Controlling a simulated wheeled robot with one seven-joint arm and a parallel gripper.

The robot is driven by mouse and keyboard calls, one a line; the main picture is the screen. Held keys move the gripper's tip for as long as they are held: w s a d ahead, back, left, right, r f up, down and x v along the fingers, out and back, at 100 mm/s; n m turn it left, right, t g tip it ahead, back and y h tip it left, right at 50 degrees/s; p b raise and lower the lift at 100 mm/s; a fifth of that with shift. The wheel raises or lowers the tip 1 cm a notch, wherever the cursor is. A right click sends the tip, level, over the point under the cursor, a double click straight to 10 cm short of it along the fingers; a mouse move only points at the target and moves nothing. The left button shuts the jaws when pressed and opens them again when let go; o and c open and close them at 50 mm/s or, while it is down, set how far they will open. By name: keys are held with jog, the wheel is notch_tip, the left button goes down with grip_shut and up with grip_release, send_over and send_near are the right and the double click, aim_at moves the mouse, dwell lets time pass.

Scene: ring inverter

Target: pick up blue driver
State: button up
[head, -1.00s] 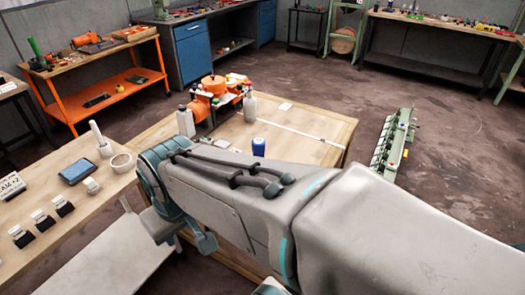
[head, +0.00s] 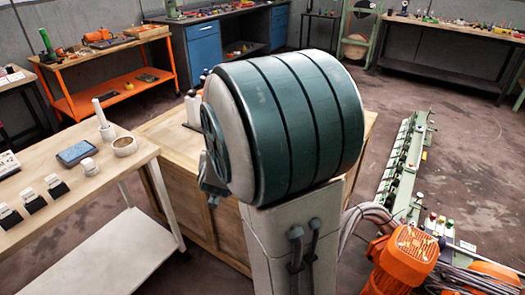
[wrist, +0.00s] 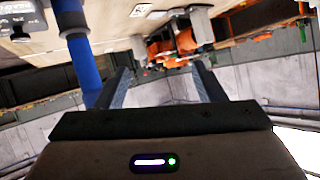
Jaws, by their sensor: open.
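My gripper (wrist: 162,67) shows in the wrist view with its two fingers apart and nothing between them. That view is upside down, with a table surface along the top. A blue cylinder (wrist: 88,68) with a dark band stands out at the left, close to the left finger and partly behind it. I cannot tell whether it is the blue driver, or whether it touches the finger. In the head view my arm hides the gripper and most of the middle wooden table (head: 160,127).
A green rail machine (head: 405,160) lies on the floor at right. An orange motor (head: 405,255) with cables is at lower right.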

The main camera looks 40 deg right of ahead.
jog(key=s+d+f+m+g+h+b, duration=0.1)
jog(key=d+f+m+h+b, duration=0.1)
jog(key=d+h, duration=0.3)
jog(key=s+d+f+m+h+b, duration=0.1)
jog(key=d+f+h+b, duration=0.15)
jog(key=d+h, duration=0.2)
jog(key=shift+g, duration=0.4)
jog(key=x, duration=0.9)
jog(key=b+x, duration=0.1)
jog(key=x, duration=0.4)
jog(key=shift+s+d+r, duration=0.2)
jog(key=shift+s, duration=0.05)
jog(key=c, duration=1.2)
jog(key=shift+r, duration=0.1)
